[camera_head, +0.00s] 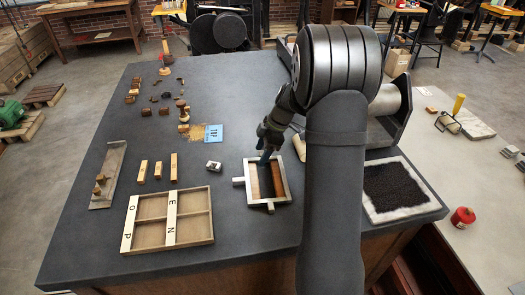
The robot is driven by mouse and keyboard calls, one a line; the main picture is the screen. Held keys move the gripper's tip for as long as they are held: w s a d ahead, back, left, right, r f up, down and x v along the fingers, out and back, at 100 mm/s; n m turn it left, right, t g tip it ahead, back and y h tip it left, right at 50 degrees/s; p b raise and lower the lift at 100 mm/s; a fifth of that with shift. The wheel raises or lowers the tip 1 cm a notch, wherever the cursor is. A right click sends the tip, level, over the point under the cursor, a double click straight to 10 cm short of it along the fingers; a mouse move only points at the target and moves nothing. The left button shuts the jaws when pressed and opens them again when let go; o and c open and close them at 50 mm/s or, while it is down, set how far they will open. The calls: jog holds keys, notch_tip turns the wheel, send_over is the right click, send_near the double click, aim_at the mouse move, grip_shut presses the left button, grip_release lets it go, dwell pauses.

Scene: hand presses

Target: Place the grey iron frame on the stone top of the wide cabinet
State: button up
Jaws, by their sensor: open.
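The grey iron frame (286,181) is a squarish metal frame with short bars sticking out at its left and near sides. Brown wooden pieces and a dark gap show inside it. It appears to lie flat on the dark grey stone top (235,235) of the wide cabinet, right of the letter tray. My gripper (264,158) is open and points down at the frame's far side. Its fingertips are small and dark here, so I cannot tell whether they touch the frame. My arm hides part of the top to the right of the frame.
A wooden letter tray (190,242) lies left of the frame, with wooden blocks (158,170) and a small metal piece (213,166) behind it. A blue card (213,133) lies farther back. A pale-edged tray of black grains (384,216) sits on the right.

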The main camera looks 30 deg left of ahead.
jog(key=v, duration=1.2)
jog(key=x, duration=1.1)
jog(key=shift+s+f, duration=0.1)
jog(key=shift+f, duration=0.1)
jog(key=shift+a, duration=0.2)
jog(key=shift+r, duration=1.65)
